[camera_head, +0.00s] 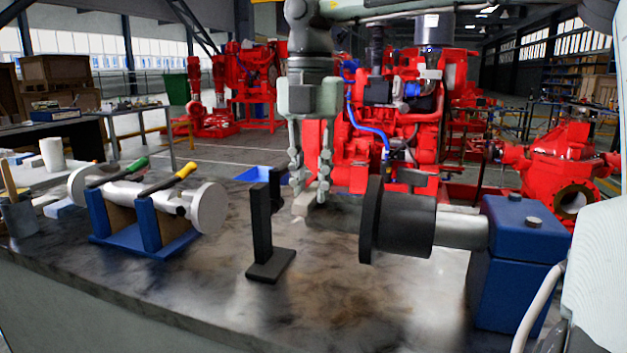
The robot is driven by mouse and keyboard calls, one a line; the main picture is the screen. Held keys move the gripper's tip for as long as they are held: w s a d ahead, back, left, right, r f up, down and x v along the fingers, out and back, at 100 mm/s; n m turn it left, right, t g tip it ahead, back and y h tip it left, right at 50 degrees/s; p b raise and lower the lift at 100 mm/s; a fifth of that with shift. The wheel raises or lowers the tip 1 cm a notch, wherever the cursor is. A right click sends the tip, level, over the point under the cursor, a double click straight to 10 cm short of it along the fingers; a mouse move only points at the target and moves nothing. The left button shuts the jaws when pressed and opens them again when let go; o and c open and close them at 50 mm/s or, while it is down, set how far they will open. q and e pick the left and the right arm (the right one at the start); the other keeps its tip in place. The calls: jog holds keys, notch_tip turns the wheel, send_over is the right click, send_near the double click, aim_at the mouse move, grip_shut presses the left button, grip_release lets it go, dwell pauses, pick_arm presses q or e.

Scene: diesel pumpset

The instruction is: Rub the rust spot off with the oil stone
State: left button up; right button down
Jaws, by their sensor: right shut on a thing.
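My right gripper (311,190) hangs down from the top over the bench, with its fingers closed on a small grey block, the oil stone (303,205). The stone is largely hidden by the fingers. Just beneath and beside it lies a grey shaft end (342,215) that sticks out to the left of a black flanged coupling (404,224). The stone looks very near the shaft; I cannot tell whether they touch. No rust spot can be made out on the shaft. My left gripper is not in view.
A black upright stand (264,225) is just left of the shaft. A blue housing (515,255) is at the right. A blue cradle (146,225) holding a metal cylinder and two handled tools stands at the left. The front of the bench (330,310) is clear.

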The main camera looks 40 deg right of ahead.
jog(key=shift+s+a, duration=0.2)
jog(key=shift+a, duration=0.2)
notch_tip(320, 180, up, 2)
jog(key=shift+r+p, duration=0.25)
jog(key=shift+p, duration=0.75)
jog(key=shift+r, duration=2.3)
jog(key=shift+f, duration=0.1)
